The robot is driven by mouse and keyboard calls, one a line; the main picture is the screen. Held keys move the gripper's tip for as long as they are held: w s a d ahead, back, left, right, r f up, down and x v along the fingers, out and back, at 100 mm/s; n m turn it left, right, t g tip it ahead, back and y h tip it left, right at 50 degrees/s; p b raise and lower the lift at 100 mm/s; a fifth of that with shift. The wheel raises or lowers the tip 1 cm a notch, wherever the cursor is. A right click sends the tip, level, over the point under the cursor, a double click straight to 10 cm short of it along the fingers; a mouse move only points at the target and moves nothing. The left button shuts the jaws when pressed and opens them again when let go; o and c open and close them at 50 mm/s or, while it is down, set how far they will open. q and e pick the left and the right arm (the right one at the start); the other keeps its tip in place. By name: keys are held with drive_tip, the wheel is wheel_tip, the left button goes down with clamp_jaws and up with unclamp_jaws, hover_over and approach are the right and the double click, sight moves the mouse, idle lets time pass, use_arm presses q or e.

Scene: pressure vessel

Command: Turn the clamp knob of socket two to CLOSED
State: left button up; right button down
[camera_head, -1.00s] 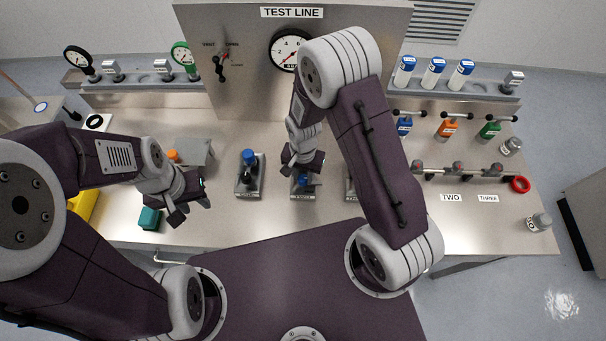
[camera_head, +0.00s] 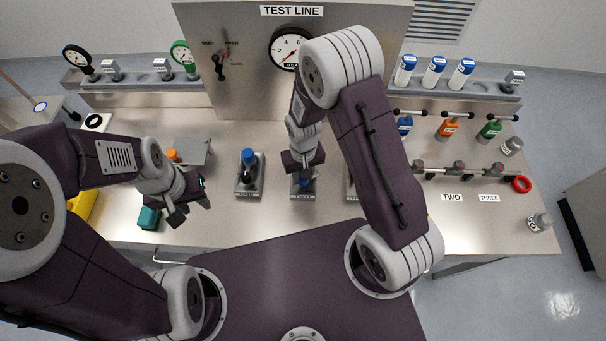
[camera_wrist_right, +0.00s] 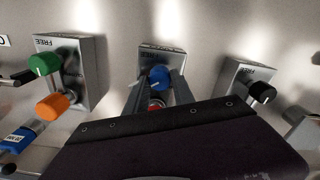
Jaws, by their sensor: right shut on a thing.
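The middle socket block (camera_head: 303,194) stands on the bench in the head view, with its front label too small to read surely. My right gripper (camera_head: 303,168) is directly above it and hides most of its top. In the right wrist view, the block (camera_wrist_right: 172,53) carries a blue knob (camera_wrist_right: 158,77) with a pale pointer line. The right gripper's fingers (camera_wrist_right: 158,84) are on both sides of this knob, shut on it. A red part (camera_wrist_right: 155,104) shows below the knob. My left gripper (camera_head: 190,210) is open and empty above the bench's left side.
A neighbouring block (camera_head: 249,178) with a blue top stands to the left. The wrist view shows blocks with a green knob (camera_wrist_right: 44,63) and a black knob (camera_wrist_right: 262,92) on either side, and an orange knob (camera_wrist_right: 52,106). A teal block (camera_head: 149,218) lies near my left gripper.

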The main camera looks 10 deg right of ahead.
drive_tip(key=n, duration=0.5)
drive_tip(key=shift+n, duration=0.3)
drive_tip(key=n, duration=0.4)
drive_tip(key=shift+r+n, duration=0.1)
drive_tip(key=shift+n, duration=0.6)
drive_tip(key=c, duration=1.1)
unclamp_jaws()
drive_tip(key=shift+o, duration=0.2)
drive_tip(key=shift+b, duration=0.3)
wheel_tip(320, 180, up, 9)
drive_tip(key=b, duration=0.1)
drive_tip(key=shift+b, duration=0.3)
